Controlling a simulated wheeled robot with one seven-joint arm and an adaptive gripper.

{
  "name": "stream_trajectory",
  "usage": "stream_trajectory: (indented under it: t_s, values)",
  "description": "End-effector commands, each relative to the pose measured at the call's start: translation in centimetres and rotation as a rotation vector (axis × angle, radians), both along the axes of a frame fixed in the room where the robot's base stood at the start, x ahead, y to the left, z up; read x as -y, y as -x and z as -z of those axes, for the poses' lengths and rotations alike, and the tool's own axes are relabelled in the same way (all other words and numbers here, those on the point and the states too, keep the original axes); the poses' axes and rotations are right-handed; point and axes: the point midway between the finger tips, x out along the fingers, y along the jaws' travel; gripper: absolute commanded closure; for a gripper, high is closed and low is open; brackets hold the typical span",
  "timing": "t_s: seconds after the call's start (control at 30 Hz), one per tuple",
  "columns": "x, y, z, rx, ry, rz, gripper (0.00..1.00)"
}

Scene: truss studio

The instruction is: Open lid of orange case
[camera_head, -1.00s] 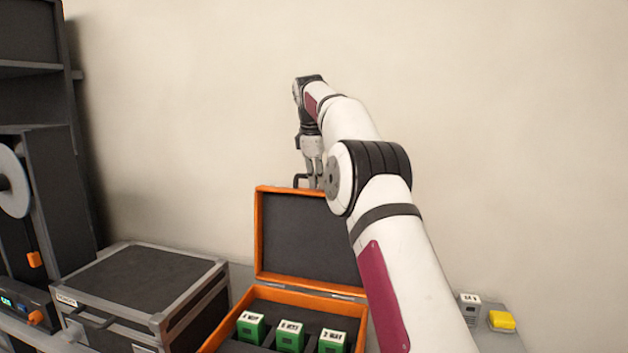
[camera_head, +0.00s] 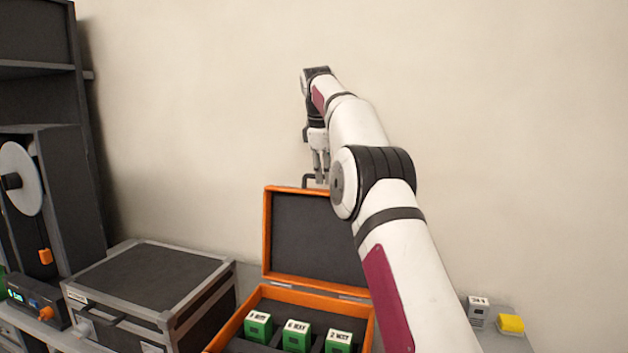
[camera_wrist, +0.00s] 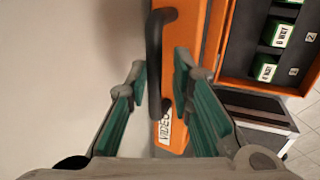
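The orange case (camera_head: 268,236) stands with its lid raised roughly upright at the back, showing a dark lining (camera_head: 310,238). Green boxes (camera_head: 297,335) sit in its dark insert. My gripper (camera_head: 320,180) is at the top edge of the lid, by the black handle (camera_head: 308,180). In the wrist view the handle (camera_wrist: 155,60) and the orange lid face with a "VIDEO" label (camera_wrist: 165,130) lie between my two green-padded fingers (camera_wrist: 160,82). The fingers are apart, with gaps beside the handle. My arm hides the lid's right part.
A black case with grey edges (camera_head: 150,285) stands left of the orange case. A dark rack with a reel (camera_head: 22,178) is at the far left. A small grey box (camera_head: 478,312) and a yellow block (camera_head: 511,324) lie at the right. The wall is close behind.

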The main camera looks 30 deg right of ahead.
Motion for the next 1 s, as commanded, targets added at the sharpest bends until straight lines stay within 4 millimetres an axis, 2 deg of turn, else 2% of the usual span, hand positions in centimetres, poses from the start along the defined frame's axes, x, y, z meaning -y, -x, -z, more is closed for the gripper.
stream_trajectory:
  t_s: [0.23, 0.63, 1.0]
  values:
    - [-0.3, 0.3, -1.2, 0.001, 0.0, 0.0, 0.79]
    - [-1.2, 1.1, -1.3, 0.0, 0.0, -0.001, 0.79]
    - [-3.3, 3.3, -1.2, 0.001, 0.001, 0.0, 0.79]
